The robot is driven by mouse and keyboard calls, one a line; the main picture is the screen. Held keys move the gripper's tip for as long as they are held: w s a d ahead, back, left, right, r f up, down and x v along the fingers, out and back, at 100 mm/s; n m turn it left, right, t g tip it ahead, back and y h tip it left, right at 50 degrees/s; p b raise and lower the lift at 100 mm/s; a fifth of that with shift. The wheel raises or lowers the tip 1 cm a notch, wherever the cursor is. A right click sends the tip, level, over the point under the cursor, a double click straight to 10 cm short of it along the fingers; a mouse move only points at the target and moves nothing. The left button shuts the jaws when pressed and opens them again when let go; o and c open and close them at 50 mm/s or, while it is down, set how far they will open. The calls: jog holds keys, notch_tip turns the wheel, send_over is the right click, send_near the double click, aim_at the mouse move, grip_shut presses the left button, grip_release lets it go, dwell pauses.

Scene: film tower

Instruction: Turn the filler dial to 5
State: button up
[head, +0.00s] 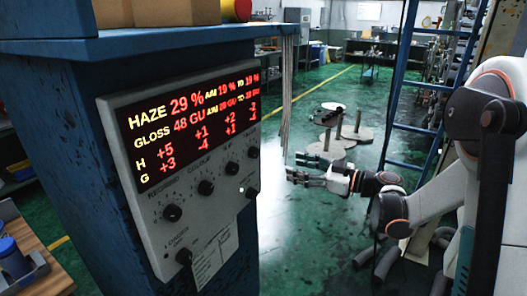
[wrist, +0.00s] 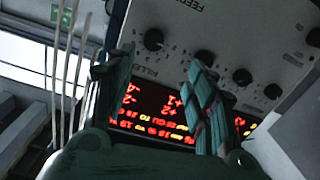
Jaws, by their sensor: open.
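A grey control panel (head: 205,225) with several black dials is mounted on a blue housing. The filler dial (head: 253,152) appears to be the rightmost of the upper row, near the panel's right edge. In the wrist view, turned upside down, this dial (wrist: 153,39) sits beside its small label, between the lines of my fingers. Its setting is too small to read. My gripper (head: 298,168) is open and empty, apart from the panel and to its right. Its two green-lit fingers also show in the wrist view (wrist: 150,76), partly covering the display.
The red display (head: 195,125) above the dials reads HAZE 29 %. A blue ledge (head: 150,45) juts out above the panel, with pale strands (head: 288,95) hanging at its right end. A blue ladder (head: 405,120) stands behind my arm.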

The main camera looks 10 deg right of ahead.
aim_at(257, 154)
jog(key=shift+y, duration=0.3)
jog(key=b+x, duration=0.1)
jog(key=x, duration=0.3)
jog(key=b+x, duration=0.1)
jog(key=x, duration=0.4)
jog(key=w+b+x, duration=0.1)
jog(key=x, duration=0.3)
jog(key=shift+w+d+r, duration=0.1)
jog(key=shift+d, duration=0.15)
jog(key=c, duration=1.1)
